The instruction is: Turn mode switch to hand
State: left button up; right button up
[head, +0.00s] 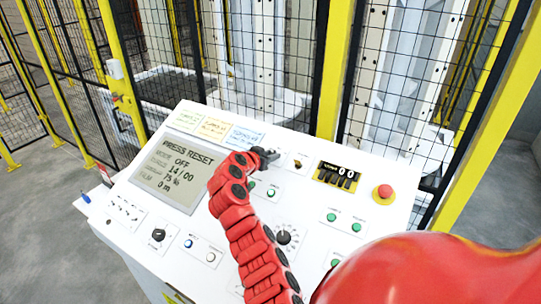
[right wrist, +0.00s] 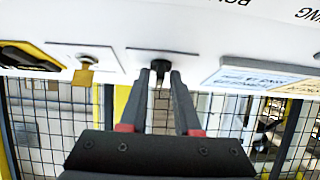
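The white control panel (head: 115,190) has a screen (head: 176,172) that reads PRESS RESET and MODE OFF. My right gripper (head: 265,157) is over the panel's upper middle, just right of the screen. In the right wrist view my right gripper (right wrist: 158,82) is open, its two fingers apart. A small black knob (right wrist: 160,66) on the panel lies between or just beyond the fingertips; contact cannot be told. It may be the mode switch, but its label is not readable. In the head view the gripper hides it. My left gripper is not in view.
A round dial (head: 284,236) and another black knob (head: 158,235) sit lower. Yellow-framed mesh fencing (head: 280,100) stands behind the panel.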

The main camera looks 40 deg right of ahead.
grip_shut()
jog(key=shift+s+d+n+t+b, duration=0.1)
jog(key=shift+n+t+b, duration=0.5)
jog(key=shift+n+b, duration=0.45)
jog(key=shift+s+n+t+y+b, duration=0.1)
jog(key=shift+n+t+y+b, duration=0.4)
jog(key=shift+n, duration=0.25)
jog(key=n+t, duration=0.1)
jog(key=n+y, duration=0.1)
jog(key=shift+d+r+n+t, duration=0.1)
jog(key=shift+r+n+t, duration=0.1)
jog(key=shift+n+t, duration=0.2)
jog(key=shift+s+n+t+y+p, duration=0.1)
jog(key=shift+n+t+y+p, duration=0.75)
jog(key=shift+n+y, duration=0.75)
jog(key=shift+f+n, duration=0.1)
jog(key=shift+n, duration=0.5)
